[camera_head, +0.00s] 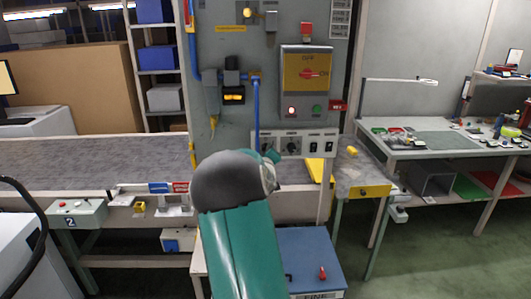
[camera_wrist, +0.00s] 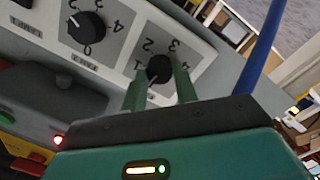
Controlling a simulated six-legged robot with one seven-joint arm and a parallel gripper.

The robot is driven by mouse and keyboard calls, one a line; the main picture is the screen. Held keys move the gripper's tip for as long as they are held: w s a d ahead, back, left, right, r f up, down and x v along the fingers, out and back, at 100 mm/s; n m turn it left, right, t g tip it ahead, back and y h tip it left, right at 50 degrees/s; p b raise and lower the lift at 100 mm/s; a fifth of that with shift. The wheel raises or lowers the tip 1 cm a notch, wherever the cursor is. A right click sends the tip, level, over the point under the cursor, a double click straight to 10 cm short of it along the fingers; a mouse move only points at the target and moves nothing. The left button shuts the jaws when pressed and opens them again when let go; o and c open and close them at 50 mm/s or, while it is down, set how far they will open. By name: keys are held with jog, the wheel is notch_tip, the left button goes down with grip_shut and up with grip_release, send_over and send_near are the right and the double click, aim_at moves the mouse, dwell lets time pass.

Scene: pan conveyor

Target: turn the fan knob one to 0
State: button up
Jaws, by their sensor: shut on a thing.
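The fan knob one (camera_wrist: 158,66) is a small black dial on a white plate with printed numbers. It sits between the two green fingers of my gripper (camera_wrist: 160,88), which are closed on its sides. Its pointer cannot be made out, and the fingers and my gripper's body hide part of its scale, including the 0. In the head view my gripper (camera_head: 270,156) is at the left end of the white control panel (camera_head: 318,136), and my arm hides part of it.
A second black knob (camera_wrist: 86,28) with a white pointer sits beside the gripped one. Rocker switches (camera_head: 321,147) are to the right on the panel. A grey box with a red-and-yellow switch (camera_head: 306,73) is above.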

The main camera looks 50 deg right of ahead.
jog(key=shift+n, duration=1.2)
jog(key=o, duration=1)
jog(key=shift+d, duration=0.1)
jog(key=v, duration=1.4)
jog(key=shift+f, duration=0.2)
jog(key=shift+w, duration=0.1)
